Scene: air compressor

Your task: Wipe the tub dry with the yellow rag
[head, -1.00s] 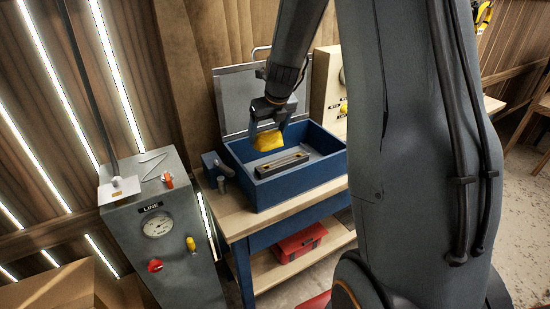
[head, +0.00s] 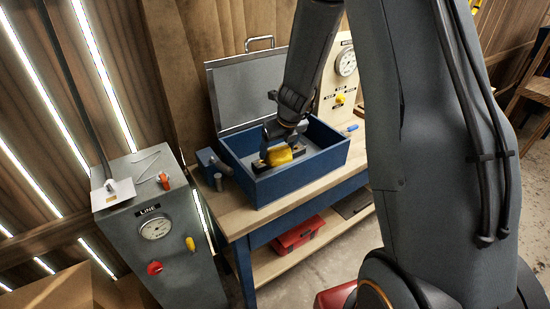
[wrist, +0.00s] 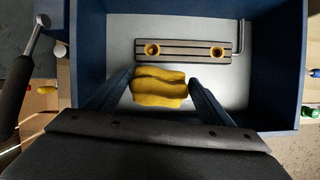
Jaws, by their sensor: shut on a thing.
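The blue tub (head: 262,189) stands on the wooden bench with its grey lid (head: 245,90) raised at the back. My gripper (head: 279,150) is inside the tub, shut on the yellow rag (head: 281,156). In the wrist view the bunched rag (wrist: 159,88) lies between the two fingers of my gripper (wrist: 160,92). Beyond it is a dark slotted bar (wrist: 190,51) with two brass-coloured rings, on the tub's pale floor (wrist: 222,84). I cannot tell whether the rag touches the floor.
A bent metal rod (wrist: 240,38) stands at the tub's right inner wall in the wrist view. A grey cabinet with a LINE gauge (head: 156,227) is left of the bench. A panel with a gauge (head: 345,62) stands behind right. A red toolbox (head: 298,236) sits on the lower shelf.

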